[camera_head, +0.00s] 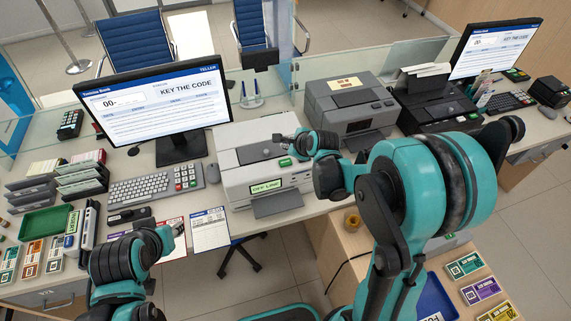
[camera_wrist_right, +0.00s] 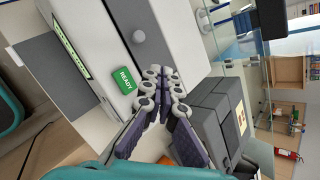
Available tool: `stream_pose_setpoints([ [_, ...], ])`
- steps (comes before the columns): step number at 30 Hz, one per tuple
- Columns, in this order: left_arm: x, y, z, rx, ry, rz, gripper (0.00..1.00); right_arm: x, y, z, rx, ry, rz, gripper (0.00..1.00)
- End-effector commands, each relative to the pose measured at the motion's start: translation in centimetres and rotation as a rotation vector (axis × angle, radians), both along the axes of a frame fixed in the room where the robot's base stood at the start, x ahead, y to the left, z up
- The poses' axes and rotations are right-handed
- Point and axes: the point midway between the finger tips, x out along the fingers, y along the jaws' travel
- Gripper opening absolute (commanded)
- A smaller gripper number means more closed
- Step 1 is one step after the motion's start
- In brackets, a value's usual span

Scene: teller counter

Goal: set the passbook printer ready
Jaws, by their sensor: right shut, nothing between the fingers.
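The passbook printer (camera_head: 250,143) is a light grey box in the middle of the counter. Its front display (camera_head: 265,187) reads OFF LINE, and a dark tray juts out below. A green button (camera_head: 285,162) is on its top front edge; in the right wrist view this button (camera_wrist_right: 123,79) reads READY. My right gripper (camera_head: 283,139) is shut and empty, low over the printer's right part. In the wrist view its fingertips (camera_wrist_right: 166,80) are beside the button; I cannot tell whether they touch the printer. My left gripper (camera_head: 178,230) is at the counter's front edge, its fingers unclear.
A monitor (camera_head: 155,98) reads KEY THE CODE, with a keyboard (camera_head: 155,188) before it. A darker grey machine (camera_head: 350,105) stands right of the printer. A white form (camera_head: 209,230) lies at the front edge. A glass screen runs behind the counter.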

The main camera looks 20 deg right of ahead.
Motion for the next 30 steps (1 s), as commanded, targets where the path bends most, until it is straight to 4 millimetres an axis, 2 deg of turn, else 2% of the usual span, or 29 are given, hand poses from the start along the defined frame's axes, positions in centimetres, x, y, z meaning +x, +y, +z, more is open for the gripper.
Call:
stream_pose_setpoints([
  [1, 0.0, 0.0, -1.0, 0.000, 0.000, 0.000, 0.34, 0.0, 0.0, -1.2, 0.000, 0.000, 0.000, 0.00],
  [6, 0.0, 0.0, -3.0, 0.000, 0.000, 0.000, 0.34, 0.0, 0.0, -3.7, 0.000, 0.000, 0.000, 0.00],
  [12, 0.0, 0.0, -5.0, 0.000, 0.000, 0.000, 0.34, 0.0, 0.0, -6.0, 0.000, 0.000, 0.000, 0.00],
  [30, 0.0, 0.0, -5.3, 0.000, 0.000, 0.000, 0.34, 0.0, 0.0, -6.3, -0.001, 0.000, 0.001, 0.00],
])
